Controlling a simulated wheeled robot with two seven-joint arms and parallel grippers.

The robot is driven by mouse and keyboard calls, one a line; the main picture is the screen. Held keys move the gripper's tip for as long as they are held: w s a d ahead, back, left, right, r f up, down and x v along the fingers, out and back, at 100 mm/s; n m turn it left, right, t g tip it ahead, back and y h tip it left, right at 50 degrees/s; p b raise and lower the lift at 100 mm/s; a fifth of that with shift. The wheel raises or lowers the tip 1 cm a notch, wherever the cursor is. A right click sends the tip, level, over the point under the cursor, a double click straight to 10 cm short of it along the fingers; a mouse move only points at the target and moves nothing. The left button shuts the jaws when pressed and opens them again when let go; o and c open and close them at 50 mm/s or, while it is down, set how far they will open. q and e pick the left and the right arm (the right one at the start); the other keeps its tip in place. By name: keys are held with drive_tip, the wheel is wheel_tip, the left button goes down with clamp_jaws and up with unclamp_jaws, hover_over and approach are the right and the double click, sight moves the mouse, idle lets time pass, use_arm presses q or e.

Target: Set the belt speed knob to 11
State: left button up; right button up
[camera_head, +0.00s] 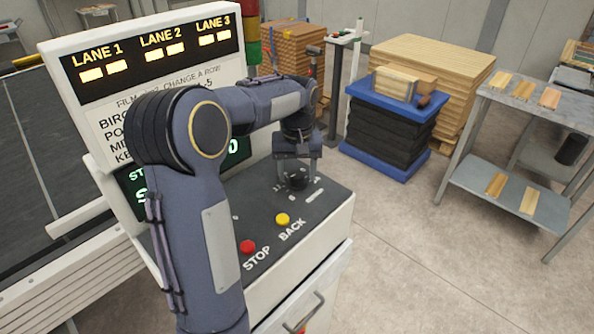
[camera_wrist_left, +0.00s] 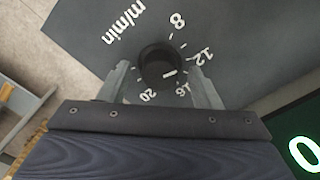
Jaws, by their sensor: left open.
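The belt speed knob (camera_wrist_left: 157,62) is a round black dial on the dark panel (camera_wrist_left: 85,40), with a scale marked 8, 12, 16, 20 and "m/min" around it. A short white line on the knob lies toward its lower right, roughly between 12 and 16; I cannot read an exact value. My left gripper (camera_wrist_left: 161,84) is open, with one finger on each side of the knob; I cannot tell whether either touches it. In the head view the left gripper (camera_head: 297,170) points down at the knob (camera_head: 298,182) on the console's right side. My right gripper is not in view.
A red STOP button (camera_head: 247,246) and a yellow BACK button (camera_head: 282,219) sit on the same panel. The lane display (camera_head: 152,50) stands behind. My arm covers much of a green-lettered screen (camera_head: 128,180). A blue pallet stack (camera_head: 388,125) and a metal shelf table (camera_head: 530,100) stand to the right.

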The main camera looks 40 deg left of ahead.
sight(297, 174)
use_arm(q)
wheel_tip(297, 174, up, 8)
drive_tip(key=shift+f, duration=0.1)
idle(0.7)
drive_tip(key=s+d+f+m+t+h, duration=0.2)
drive_tip(key=s+d+f+m, duration=0.1)
drive_tip(key=s+d, duration=0.6)
drive_tip(key=s+d+f+m+t+h, duration=0.1)
drive_tip(key=s+d+f+m+t, duration=0.2)
drive_tip(key=s+d, duration=0.6)
drive_tip(key=s+f, duration=0.1)
drive_tip(key=s, duration=0.3)
drive_tip(key=shift+s+d+f+t+h, duration=0.15)
drive_tip(key=shift+s+f+t+h, duration=0.15)
drive_tip(key=shift+h, duration=0.1)
drive_tip(key=shift+c, duration=0.5)
